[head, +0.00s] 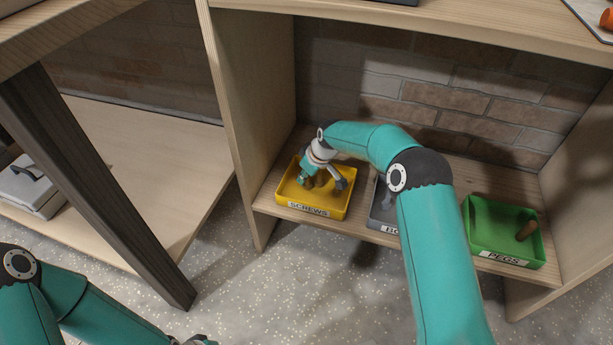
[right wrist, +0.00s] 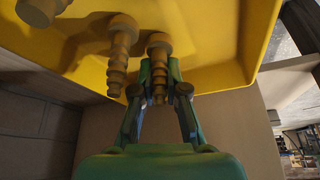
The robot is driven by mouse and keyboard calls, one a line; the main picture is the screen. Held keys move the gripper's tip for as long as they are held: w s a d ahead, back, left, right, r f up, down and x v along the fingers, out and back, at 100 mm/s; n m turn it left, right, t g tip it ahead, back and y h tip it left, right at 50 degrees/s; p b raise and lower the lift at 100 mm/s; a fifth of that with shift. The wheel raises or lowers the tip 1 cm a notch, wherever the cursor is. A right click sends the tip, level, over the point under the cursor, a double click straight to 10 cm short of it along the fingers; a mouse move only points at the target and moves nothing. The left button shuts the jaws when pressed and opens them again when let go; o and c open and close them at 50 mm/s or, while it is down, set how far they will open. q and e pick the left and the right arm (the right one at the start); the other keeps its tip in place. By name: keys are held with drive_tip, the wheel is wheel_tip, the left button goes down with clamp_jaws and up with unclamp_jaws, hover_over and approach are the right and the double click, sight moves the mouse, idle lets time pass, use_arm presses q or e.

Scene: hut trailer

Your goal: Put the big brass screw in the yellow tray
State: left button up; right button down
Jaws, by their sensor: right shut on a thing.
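The yellow tray (head: 335,204), labelled SCREWS, sits on the low shelf; it also fills the top of the right wrist view (right wrist: 215,50). My right gripper (head: 323,181) reaches down into the tray. In the right wrist view its fingers (right wrist: 159,92) are shut around the shaft of a brass screw (right wrist: 157,55). The screw is at the tray; I cannot tell whether it touches the floor. Another screw (right wrist: 121,48) is beside it in the tray, and part of a thicker one (right wrist: 40,10) shows at the corner. My left gripper (head: 197,340) barely shows at the bottom edge.
A grey tray (head: 380,215) stands right of the yellow one, partly behind my right arm. A green tray (head: 485,240) labelled PEGS holds a brown peg (head: 527,230). Wooden side walls and a shelf above enclose the space. A grey case (head: 30,190) lies at left.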

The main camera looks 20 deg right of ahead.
drive_tip(key=c, duration=1.2)
unclamp_jaws()
drive_tip(key=shift+f, duration=0.1)
drive_tip(key=shift+s+d+r+p, duration=0.1)
drive_tip(key=shift+r+p, duration=0.25)
drive_tip(key=shift+r, duration=0.3)
drive_tip(key=p+v, duration=0.4)
drive_tip(key=v, duration=0.7)
